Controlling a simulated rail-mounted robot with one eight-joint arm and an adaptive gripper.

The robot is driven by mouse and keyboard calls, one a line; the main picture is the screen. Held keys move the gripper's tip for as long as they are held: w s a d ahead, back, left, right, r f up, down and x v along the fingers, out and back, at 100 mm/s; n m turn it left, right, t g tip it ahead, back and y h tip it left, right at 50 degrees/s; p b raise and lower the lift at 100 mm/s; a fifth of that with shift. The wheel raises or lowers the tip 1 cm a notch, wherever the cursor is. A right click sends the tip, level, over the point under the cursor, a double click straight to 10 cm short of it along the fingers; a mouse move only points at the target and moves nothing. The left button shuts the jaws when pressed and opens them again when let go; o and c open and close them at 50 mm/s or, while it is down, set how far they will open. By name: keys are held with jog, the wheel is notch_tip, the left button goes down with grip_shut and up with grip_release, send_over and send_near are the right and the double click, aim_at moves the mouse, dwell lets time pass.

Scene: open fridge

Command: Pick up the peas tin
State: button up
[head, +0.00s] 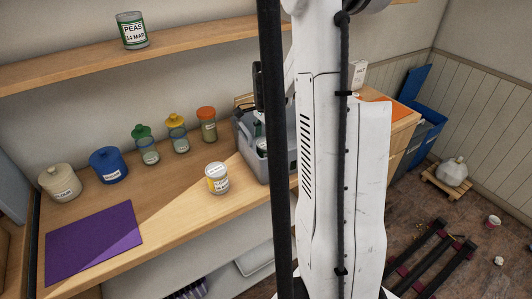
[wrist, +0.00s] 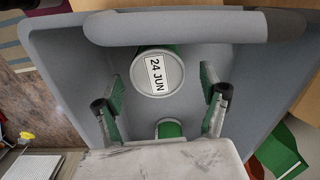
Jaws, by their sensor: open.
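A tin (head: 132,31) with a white label reading PEAS and 14 MAR, and green bands, stands upright on the upper shelf in the head view. My gripper is not near that tin. In the wrist view my gripper (wrist: 161,84) is open inside a grey crate (wrist: 65,40). A green tin (wrist: 158,72) with a pale lid marked 24 JUN sits between or just beyond the two fingers, and no grip shows. Its side label is hidden, so its contents cannot be read. A second green item (wrist: 169,129) shows partly below it.
In the head view the grey crate (head: 247,142) stands on the counter, partly behind my arm. A yellow-and-white tin (head: 217,178), jars (head: 207,125), a blue canister (head: 108,166), a cream canister (head: 60,182) and a purple mat (head: 95,243) are to its left. The wooden shelf (head: 60,72) runs above.

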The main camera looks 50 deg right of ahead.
jog(key=shift+a+f, duration=0.2)
jog(key=shift+f, duration=2.15)
jog(key=shift+c, duration=0.3)
jog(key=c, duration=1.6)
jog(key=shift+r, duration=5.05)
